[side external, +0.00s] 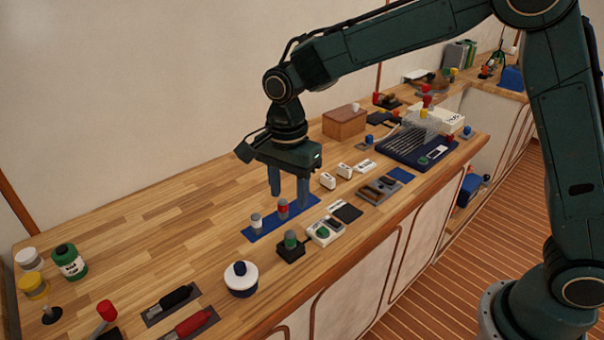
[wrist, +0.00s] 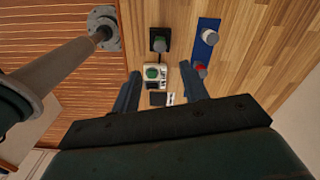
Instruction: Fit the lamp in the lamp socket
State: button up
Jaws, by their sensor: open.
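A blue mat (side external: 262,230) carries two upright lamp-like cylinders with grey tops, one white-banded (side external: 256,223) and one red-banded (side external: 282,208). Both also show in the wrist view, the white one (wrist: 209,37) and the red one (wrist: 201,70). A third, green-banded cylinder (side external: 290,240) stands upright on a small black block (side external: 291,252), which looks like the lamp socket. I cannot tell whether it is seated. In the wrist view the block (wrist: 153,34) is at the top centre. My gripper (side external: 289,197) points down above the mat, open and empty; its fingertips (wrist: 161,84) show in the wrist view.
A white box with a green round top (side external: 325,232) stands beside the block. A dark flat pad (side external: 347,213), white blocks (side external: 328,181) and a grey tray (side external: 378,190) lie farther along. A white round pot (side external: 241,280) stands nearer. The bench left of the mat is clear.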

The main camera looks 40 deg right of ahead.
jog(key=shift+r, duration=0.9)
jog(key=s+d+r+n+t, duration=0.3)
jog(key=s+d+r+n, duration=0.4)
jog(key=s+d+r, duration=0.4)
jog(key=s+d+n+t, duration=0.1)
jog(key=s+d+n, duration=0.1)
jog(key=s+n, duration=0.2)
jog(key=s+d+f+n+t, duration=0.1)
jog(key=s+n, duration=0.3)
jog(key=s, duration=0.6)
jog(key=shift+s+d+f+t, duration=0.25)
jog(key=shift+s+d+t, duration=0.05)
jog(key=shift+d, duration=0.45)
